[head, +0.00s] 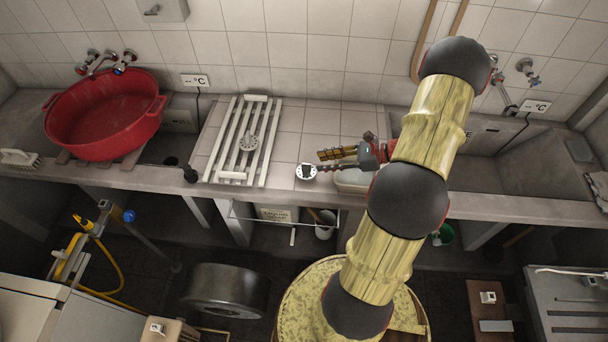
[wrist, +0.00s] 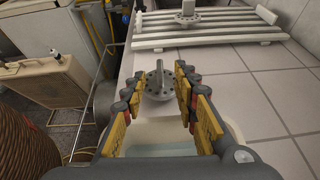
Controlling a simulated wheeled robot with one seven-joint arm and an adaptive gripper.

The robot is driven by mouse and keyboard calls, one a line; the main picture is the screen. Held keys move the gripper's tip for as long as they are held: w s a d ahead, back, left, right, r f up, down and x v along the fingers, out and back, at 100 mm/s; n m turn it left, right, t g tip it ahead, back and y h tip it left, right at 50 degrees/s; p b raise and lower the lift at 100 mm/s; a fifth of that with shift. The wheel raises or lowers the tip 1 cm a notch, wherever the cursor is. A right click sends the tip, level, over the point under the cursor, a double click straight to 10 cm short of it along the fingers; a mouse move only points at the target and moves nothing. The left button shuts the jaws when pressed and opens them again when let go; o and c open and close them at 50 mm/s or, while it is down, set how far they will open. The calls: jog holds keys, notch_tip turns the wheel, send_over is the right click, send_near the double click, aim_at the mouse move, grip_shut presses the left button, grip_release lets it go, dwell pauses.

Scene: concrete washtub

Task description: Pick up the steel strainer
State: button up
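A steel strainer (head: 306,171), a round disc with holes and a small upright handle, lies on the tiled counter near its front edge. In the wrist view the strainer (wrist: 158,87) shows between and beyond the fingertips. My gripper (head: 321,161) is open, with yellow-padded fingers pointing left toward it. In the wrist view the open gripper (wrist: 156,79) holds nothing. Whether a finger touches the strainer I cannot tell.
A white tub (head: 352,181) sits below my gripper; the wrist view shows pale contents. A red basin (head: 103,120) stands at left. The slatted rack also shows in the wrist view (wrist: 225,38). The counter's front edge is close to the strainer. Bare tiles (wrist: 255,90) lie right of it.

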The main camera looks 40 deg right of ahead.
aim_at(307, 164)
jog(key=b+x, duration=0.2)
jog(key=x, duration=0.5)
jog(key=shift+f, duration=0.15)
jog(key=shift+c, duration=0.6)
grip_shut()
